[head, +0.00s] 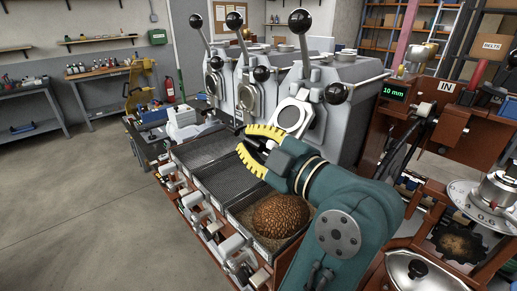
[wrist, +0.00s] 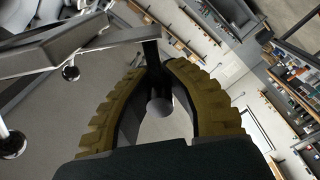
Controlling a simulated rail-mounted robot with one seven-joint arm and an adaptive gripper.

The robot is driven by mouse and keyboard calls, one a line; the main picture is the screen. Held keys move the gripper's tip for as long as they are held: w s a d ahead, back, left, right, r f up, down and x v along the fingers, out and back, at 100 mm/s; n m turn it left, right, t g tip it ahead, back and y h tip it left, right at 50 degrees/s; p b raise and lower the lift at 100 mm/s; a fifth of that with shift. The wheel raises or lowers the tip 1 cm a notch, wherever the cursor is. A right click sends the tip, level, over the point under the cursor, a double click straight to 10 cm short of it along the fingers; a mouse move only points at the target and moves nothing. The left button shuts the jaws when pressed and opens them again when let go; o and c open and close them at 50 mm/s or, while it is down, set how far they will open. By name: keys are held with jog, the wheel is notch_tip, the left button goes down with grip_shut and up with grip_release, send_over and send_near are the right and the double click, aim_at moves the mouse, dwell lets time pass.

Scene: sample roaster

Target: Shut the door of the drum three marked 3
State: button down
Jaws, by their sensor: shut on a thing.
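Three grey roaster drums stand in a row in the head view. The nearest drum (head: 345,115) has a pale door with a round ring (head: 291,115) that stands out from its front, apparently ajar. The number on it is not readable. My gripper (head: 243,140) is in front of and below this door, fingers pointing left. In the wrist view the yellow ribbed fingers (wrist: 153,64) close around a dark bar (wrist: 151,52) with a grey ball end (wrist: 158,106), seemingly the door's handle. The grip hides where the bar joins the door.
Mesh cooling trays (head: 222,182) lie below the drums; the nearest holds a heap of brown beans (head: 282,224) under my arm. Open floor lies left.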

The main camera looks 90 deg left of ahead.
jog(key=shift+w+f, duration=0.2)
jog(key=shift+f, duration=0.1)
jog(key=c, duration=1)
grip_release()
notch_tip(320, 180, up, 9)
jog(key=shift+r, duration=0.4)
jog(key=shift+s+r, duration=0.1)
jog(key=shift+r, duration=0.05)
